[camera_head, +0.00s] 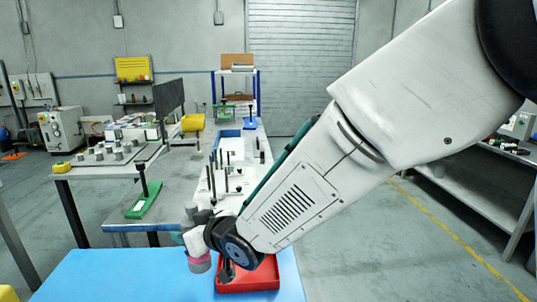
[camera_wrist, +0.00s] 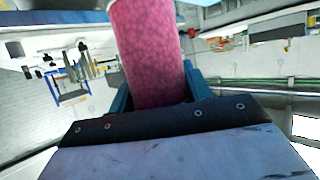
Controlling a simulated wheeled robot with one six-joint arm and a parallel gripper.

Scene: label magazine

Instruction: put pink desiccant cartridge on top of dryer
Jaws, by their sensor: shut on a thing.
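The pink desiccant cartridge (camera_wrist: 148,48) is a speckled pink cylinder. It stands between the teal fingers of my gripper (camera_wrist: 157,88) in the wrist view, and the gripper is shut on it. In the head view the pink cartridge (camera_head: 200,263) shows under my gripper (camera_head: 196,248), over the blue tabletop and just left of a red tray. My wrist hides part of it. A grey-white cabinet with a round dial (camera_head: 62,130) stands at the far left; I cannot tell for sure whether it is the dryer.
The red tray (camera_head: 262,284) sits on the blue tabletop (camera_head: 110,278), which is clear at left. Behind are a grey bench with upright black posts, a green-based stand (camera_head: 145,202) and a side table with several grey pieces (camera_head: 110,152). A yellow roll (camera_head: 193,122) lies farther back.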

